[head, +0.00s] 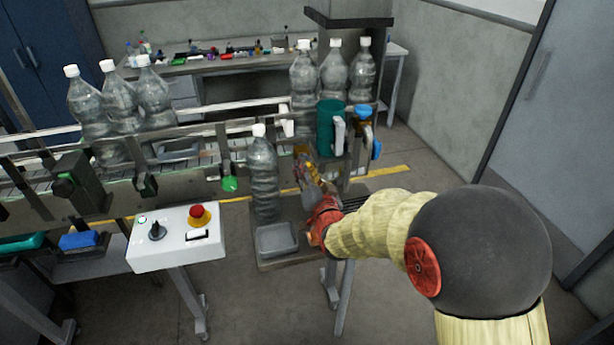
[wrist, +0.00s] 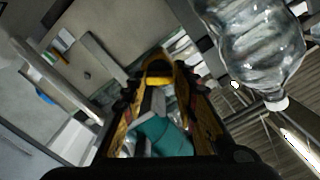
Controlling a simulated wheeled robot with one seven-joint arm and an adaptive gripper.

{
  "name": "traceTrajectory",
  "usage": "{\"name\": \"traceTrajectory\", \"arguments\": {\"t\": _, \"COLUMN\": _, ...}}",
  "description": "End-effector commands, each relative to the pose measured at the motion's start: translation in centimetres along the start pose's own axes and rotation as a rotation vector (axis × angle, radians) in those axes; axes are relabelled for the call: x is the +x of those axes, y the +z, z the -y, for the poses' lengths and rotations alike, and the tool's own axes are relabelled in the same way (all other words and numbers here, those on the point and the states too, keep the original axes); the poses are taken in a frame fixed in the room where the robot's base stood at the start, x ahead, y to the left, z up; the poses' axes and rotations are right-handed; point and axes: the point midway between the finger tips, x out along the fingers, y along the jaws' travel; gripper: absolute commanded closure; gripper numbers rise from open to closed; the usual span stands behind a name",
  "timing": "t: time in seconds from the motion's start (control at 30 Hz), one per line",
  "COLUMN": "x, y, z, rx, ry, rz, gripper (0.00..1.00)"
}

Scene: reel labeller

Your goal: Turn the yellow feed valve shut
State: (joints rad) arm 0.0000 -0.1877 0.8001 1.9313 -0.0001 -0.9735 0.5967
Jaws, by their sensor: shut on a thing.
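The yellow feed valve (wrist: 158,79) shows in the wrist view as a yellow piece at the tips of my gripper (wrist: 160,92). The fingers lie on both sides of it and are shut on it. In the head view my gripper (head: 309,172) reaches in at the labeller, just right of a standing bottle and below the teal cylinder. There the valve is mostly hidden by the fingers, and its turn angle cannot be told.
A clear bottle (head: 262,170) stands close left of my gripper. A teal cylinder (head: 326,130) and blue knobs (head: 363,111) are just behind. A grey tray (head: 277,239) lies below. A white control box (head: 176,238) with a red button stands left. Several bottles line the conveyor.

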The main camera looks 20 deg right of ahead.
Motion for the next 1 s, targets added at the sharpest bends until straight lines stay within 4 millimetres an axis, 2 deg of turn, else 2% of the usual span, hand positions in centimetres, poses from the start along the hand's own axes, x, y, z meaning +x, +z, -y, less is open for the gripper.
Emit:
{"name": "traceTrajectory", "arguments": {"t": 0.5, "x": -0.01, "y": 0.25, "z": -0.19, "rx": 0.468, "ry": 0.000, "rz": 0.000, "gripper": 0.97}}
{"name": "traceTrajectory", "arguments": {"t": 0.8, "x": -0.01, "y": 0.18, "z": -0.15, "rx": 0.646, "ry": 0.001, "rz": 0.000, "gripper": 0.97}}
{"name": "traceTrajectory", "arguments": {"t": 1.0, "x": -0.01, "y": 0.14, "z": -0.13, "rx": 0.705, "ry": 0.003, "rz": 0.001, "gripper": 0.97}}
